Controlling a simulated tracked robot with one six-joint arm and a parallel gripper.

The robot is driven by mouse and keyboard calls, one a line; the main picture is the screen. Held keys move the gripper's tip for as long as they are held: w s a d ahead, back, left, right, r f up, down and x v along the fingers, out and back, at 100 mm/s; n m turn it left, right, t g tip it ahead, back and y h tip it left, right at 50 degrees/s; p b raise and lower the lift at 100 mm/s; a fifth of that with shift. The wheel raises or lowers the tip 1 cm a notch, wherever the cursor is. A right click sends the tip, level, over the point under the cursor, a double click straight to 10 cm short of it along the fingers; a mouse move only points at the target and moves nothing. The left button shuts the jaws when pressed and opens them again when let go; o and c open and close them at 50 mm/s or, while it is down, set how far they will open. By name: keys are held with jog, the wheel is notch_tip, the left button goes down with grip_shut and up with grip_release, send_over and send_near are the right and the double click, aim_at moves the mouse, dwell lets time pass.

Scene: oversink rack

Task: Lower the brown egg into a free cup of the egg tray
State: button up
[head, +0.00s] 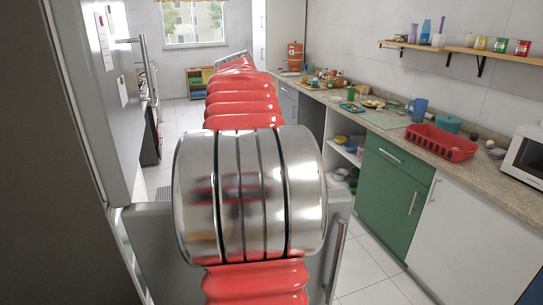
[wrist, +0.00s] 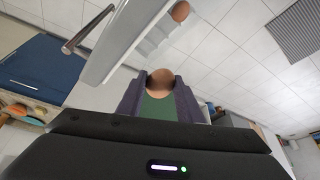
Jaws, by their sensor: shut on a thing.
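In the wrist view, my gripper (wrist: 160,86) is shut on a brown egg (wrist: 160,77), held between its two dark fingertips. A second brown, rounded thing (wrist: 180,11), which looks like an egg, shows near the top edge, beside a pale, shelf-like piece (wrist: 151,42). I cannot tell whether that piece is the egg tray, and no cups can be made out. The held egg appears apart from it. In the head view my own arm fills the middle, and neither my gripper nor the egg shows.
A grey fridge (head: 82,85) stands close on the left in the head view. A counter (head: 395,128) runs along the right with a red basket (head: 441,142), a blue jug (head: 418,109) and a white microwave (head: 525,155). Some white floor (head: 365,262) is clear below the cabinets.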

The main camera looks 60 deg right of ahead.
jog(key=shift+s+a+f, duration=0.1)
jog(key=shift+a+f, duration=0.05)
jog(key=shift+f, duration=9.35)
jog(key=o, duration=0.7)
jog(key=shift+r, duration=0.1)
jog(key=shift+o, duration=0.3)
jog(key=d+v, duration=0.1)
jog(key=v, duration=1.5)
jog(key=shift+d+r, duration=0.15)
jog(key=shift+r, duration=0.15)
